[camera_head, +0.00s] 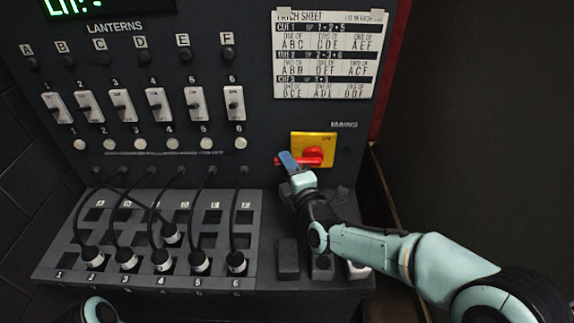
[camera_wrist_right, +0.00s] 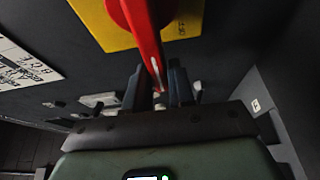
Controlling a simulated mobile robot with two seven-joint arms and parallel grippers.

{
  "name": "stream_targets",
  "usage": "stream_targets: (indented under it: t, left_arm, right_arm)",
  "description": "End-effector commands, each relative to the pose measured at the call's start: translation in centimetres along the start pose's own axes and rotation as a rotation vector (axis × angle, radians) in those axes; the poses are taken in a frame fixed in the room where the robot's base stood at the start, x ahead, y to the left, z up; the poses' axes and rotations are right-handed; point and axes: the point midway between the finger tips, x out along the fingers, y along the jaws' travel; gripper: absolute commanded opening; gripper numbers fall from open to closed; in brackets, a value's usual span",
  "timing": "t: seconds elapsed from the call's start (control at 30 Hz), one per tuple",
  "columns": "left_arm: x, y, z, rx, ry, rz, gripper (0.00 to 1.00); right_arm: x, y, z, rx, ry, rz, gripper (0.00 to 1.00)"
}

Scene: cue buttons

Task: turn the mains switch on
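The mains switch is a yellow plate (camera_head: 326,142) with a red handle (camera_head: 318,155), under the MAINS label on the right of the panel. The handle lies roughly level, its end pointing left. My right gripper (camera_head: 287,162) is at that left end. In the right wrist view the red handle (camera_wrist_right: 148,45) runs down between the two dark fingertips (camera_wrist_right: 158,80), which sit close on both sides of it. The yellow plate (camera_wrist_right: 182,20) shows behind it. Part of my left arm shows at the bottom left of the head view; its gripper is out of view.
Left of the switch are white slider switches (camera_head: 122,105) and round buttons (camera_head: 172,143). Below stands a patch bay (camera_head: 60,262) with plugged black cables. A patch sheet (camera_head: 328,55) hangs above. Dark blocks (camera_head: 288,258) sit below my right forearm. The right side is open.

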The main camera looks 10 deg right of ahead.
Motion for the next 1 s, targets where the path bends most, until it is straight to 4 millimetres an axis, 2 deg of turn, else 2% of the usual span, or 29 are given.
stream_targets:
  t: [0.37, 0.77, 1.0]
  left_arm:
    - [0.7, -0.3, 0.1, -0.001, -0.003, -0.001, 0.71]
    - [5.1, -2.0, 0.5, -0.007, -0.018, -0.006, 0.71]
    - [7.1, -2.3, -0.9, -0.003, 0.022, 0.002, 0.71]
  right_arm:
    - [0.0, 0.0, 0.0, 0.027, 0.000, 0.011, 0.00]
    - [-0.2, 1.3, 0.3, 0.269, -0.001, 0.112, 0.00]
    - [-0.3, 2.6, 0.8, 0.480, 0.000, 0.198, 0.00]
